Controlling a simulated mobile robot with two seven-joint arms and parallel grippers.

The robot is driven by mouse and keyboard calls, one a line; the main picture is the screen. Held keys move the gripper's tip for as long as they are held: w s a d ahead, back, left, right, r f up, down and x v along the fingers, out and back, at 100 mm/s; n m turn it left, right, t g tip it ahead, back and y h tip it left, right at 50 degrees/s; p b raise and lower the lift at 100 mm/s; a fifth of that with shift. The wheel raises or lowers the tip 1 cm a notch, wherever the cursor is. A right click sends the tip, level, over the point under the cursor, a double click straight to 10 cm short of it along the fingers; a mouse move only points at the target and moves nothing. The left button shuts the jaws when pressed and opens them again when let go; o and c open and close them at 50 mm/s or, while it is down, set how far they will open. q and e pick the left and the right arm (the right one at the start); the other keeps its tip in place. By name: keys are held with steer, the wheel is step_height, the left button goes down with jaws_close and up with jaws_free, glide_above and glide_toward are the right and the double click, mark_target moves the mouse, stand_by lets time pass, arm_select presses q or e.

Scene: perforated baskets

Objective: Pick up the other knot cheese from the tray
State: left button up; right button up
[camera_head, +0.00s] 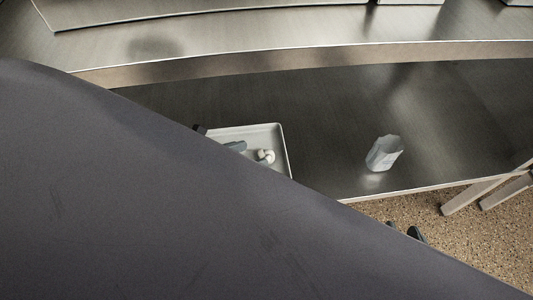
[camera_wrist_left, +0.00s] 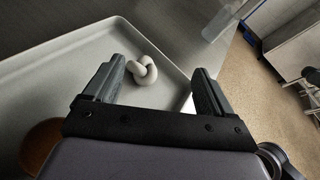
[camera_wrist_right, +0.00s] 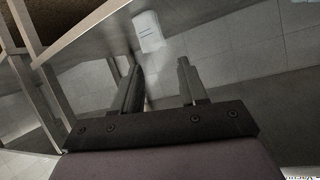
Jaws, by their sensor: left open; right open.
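A pale cream knot cheese (camera_head: 265,156) lies on the light grey tray (camera_head: 283,150), towards the tray's right side. In the left wrist view the knot cheese (camera_wrist_left: 142,70) shows between the fingers of my left gripper (camera_wrist_left: 158,70), nearer the left one. That gripper is open and not closed on it. In the head view only small parts of its fingers show over the tray, and my own dark body part hides much of the tray. My right gripper (camera_wrist_right: 160,68) is open and empty. Its fingertips also show near the table's front edge in the head view (camera_head: 403,230).
A white paper-like container (camera_head: 384,153) stands on the dark metal table (camera_head: 330,110), right of the tray. It also shows beyond the right gripper in the right wrist view (camera_wrist_right: 148,32). The table between tray and container is clear. A raised metal shelf (camera_head: 300,55) runs behind.

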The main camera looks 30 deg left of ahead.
mark_target(267, 153)
arm_select(q)
steer(key=f+m, duration=0.1)
steer(key=m, duration=0.1)
steer(key=a+f+m+b, duration=0.1)
steer(key=f, duration=0.1)
steer(key=shift+w+f+m+g+b, duration=0.2)
steer(key=shift+m+g+b, duration=0.1)
steer(key=shift+m, duration=0.1)
steer(key=b+x, duration=0.2)
steer(key=x, duration=0.3)
steer(key=shift+w+d+f, duration=0.1)
steer(key=shift+w+d, duration=0.1)
steer(key=shift+w, duration=0.05)
steer(key=shift+w+d+f, duration=0.15)
steer(key=shift+w+d, duration=0.15)
steer(key=shift+w, duration=0.25)
arm_select(e)
steer(key=a+f, duration=0.1)
steer(key=a+y, duration=0.1)
steer(key=shift+w+a+f+y, duration=0.3)
steer(key=shift+a+f, duration=0.05)
steer(key=shift+f, duration=0.05)
arm_select(q)
steer(key=shift+c, duration=0.4)
steer(key=c, duration=1)
